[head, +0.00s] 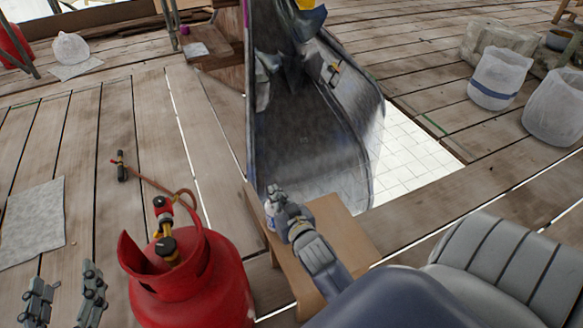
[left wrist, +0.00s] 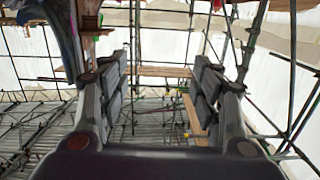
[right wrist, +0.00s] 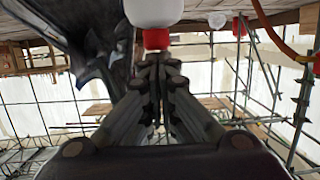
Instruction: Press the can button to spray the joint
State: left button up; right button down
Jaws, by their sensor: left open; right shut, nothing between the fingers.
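A small can (head: 270,209), whitish and blue in the head view, stands at the edge of a wooden stand beside the large dark curved metal panel (head: 300,135). My right gripper (head: 284,205) is shut and empty, right beside the can and partly covering it. In the right wrist view a white rounded body (right wrist: 153,12) with a red end (right wrist: 157,39) shows just beyond the shut fingertips (right wrist: 158,62); I cannot tell if they touch. My left gripper (head: 66,293) is open and empty at the lower left; its fingers stand apart in the left wrist view (left wrist: 162,90). I cannot make out the joint.
A red gas cylinder (head: 190,280) with a hose and torch (head: 122,168) stands between my grippers. The wooden stand (head: 345,228) is under my right arm. A floor opening (head: 410,150) lies right of the panel.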

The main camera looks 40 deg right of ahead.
notch_tip(320, 180, up, 2)
jog(key=shift+p, duration=0.75)
jog(key=shift+r+p, duration=0.55)
pick_arm(q)
jog(key=s+a+f+g+y+p, duration=0.1)
jog(key=s+a+f+g, duration=0.2)
jog(key=s+f+g, duration=0.3)
jog(key=s+a+f+g+y+p, duration=0.1)
jog(key=s+a+f+g+y, duration=0.1)
jog(key=s+a+f+g, duration=0.2)
jog(key=s+f+g, duration=0.3)
jog(key=s+f, duration=0.2)
jog(key=s, duration=0.3)
jog(key=shift+s+f+n+y, duration=0.15)
jog(key=shift+f+n+y, duration=0.15)
jog(key=shift+f, duration=0.05)
pick_arm(e)
jog(key=v, duration=1)
jog(key=shift+f, duration=0.15)
pick_arm(q)
jog(key=shift+a, duration=0.1)
